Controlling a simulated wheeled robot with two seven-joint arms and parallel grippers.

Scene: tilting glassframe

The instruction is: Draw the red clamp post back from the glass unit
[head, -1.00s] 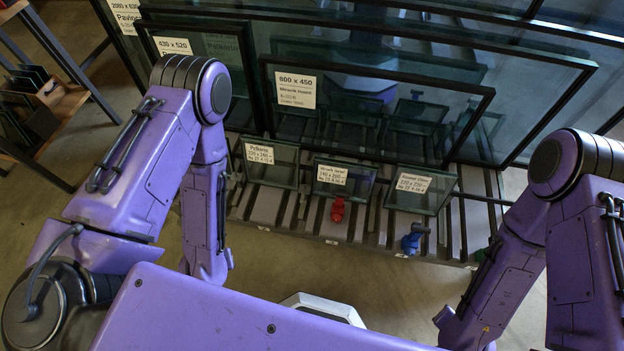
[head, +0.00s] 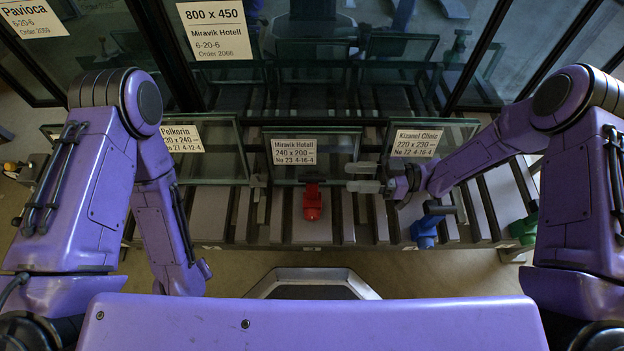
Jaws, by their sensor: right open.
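The red clamp post (head: 312,203) stands on the slatted rack, at the lower edge of the middle small glass unit (head: 340,150), labelled Miravik Hotell 240 x 200. Its top is at the glass edge; I cannot tell whether they touch. My right gripper (head: 363,177) is open and empty, its two pale fingers pointing left. It is to the right of the red post and apart from it, in front of the right edge of the middle unit. My left arm hangs at the left; its gripper is not visible.
Small glass units labelled Pelkorin (head: 222,150) and Kizanel Clinic (head: 415,143) flank the middle one. A blue clamp post (head: 425,232) stands below my right forearm, and a green one (head: 524,229) further right. Large framed panes (head: 290,85) lean behind. The floor in front is clear.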

